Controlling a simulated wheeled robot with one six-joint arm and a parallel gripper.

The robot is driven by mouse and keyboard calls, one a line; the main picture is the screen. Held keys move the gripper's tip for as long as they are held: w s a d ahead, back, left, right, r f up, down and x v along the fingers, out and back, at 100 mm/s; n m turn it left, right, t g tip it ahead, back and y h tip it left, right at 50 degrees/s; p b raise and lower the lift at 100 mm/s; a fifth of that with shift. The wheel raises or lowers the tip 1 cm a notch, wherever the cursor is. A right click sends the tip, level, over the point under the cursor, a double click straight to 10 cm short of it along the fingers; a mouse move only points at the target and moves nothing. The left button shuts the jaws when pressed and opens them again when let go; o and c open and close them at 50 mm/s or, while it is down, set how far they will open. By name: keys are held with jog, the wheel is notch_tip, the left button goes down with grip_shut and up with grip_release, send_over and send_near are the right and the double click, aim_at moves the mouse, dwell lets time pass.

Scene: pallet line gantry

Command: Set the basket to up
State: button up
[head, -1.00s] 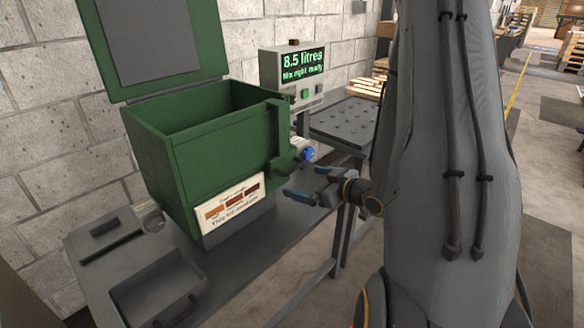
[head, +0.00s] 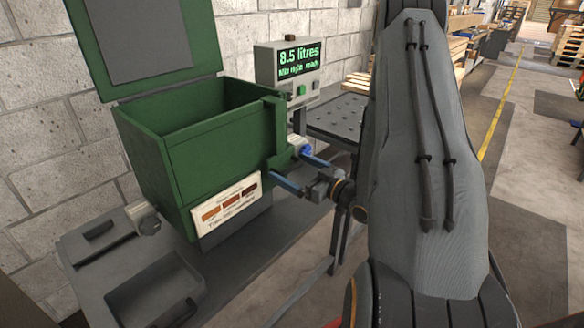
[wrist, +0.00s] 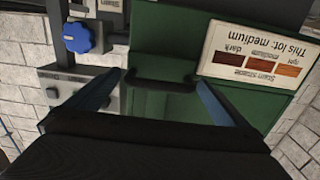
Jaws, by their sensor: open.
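A green tank (head: 205,150) stands on a grey bench with its lid raised. No separate basket can be made out inside it; its floor is hidden. A green upright bracket (head: 275,130) runs down the tank's right side. In the wrist view, a dark handle bar (wrist: 160,83) crosses the green side between my fingers; I cannot tell whether it belongs to the basket. My gripper (head: 302,172) is open and empty, its fingers pointing at the tank's right side. In the wrist view, my gripper (wrist: 157,92) has one finger on each side of the bar, not closed on it.
A blue knob (wrist: 77,37) sits beside the bracket, close to one finger. A display (head: 300,62) reads "8.5 litres". A stain label (head: 228,205) reads "This lot: medium". A grey tray (head: 150,290) lies front left. A perforated table (head: 338,120) stands behind my arm.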

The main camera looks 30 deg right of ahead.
jog(key=shift+w, duration=0.15)
jog(key=shift+a, duration=0.1)
jog(key=c, duration=1.4)
jog(key=shift+o, duration=0.2)
notch_tip(320, 180, up, 13)
jog(key=p, duration=0.7)
jog(key=shift+r, duration=0.3)
jog(key=shift+w, duration=0.1)
jog(key=o, duration=1.4)
jog(key=shift+c, duration=0.2)
jog(key=b+v, duration=0.2)
jog(key=v, duration=0.6)
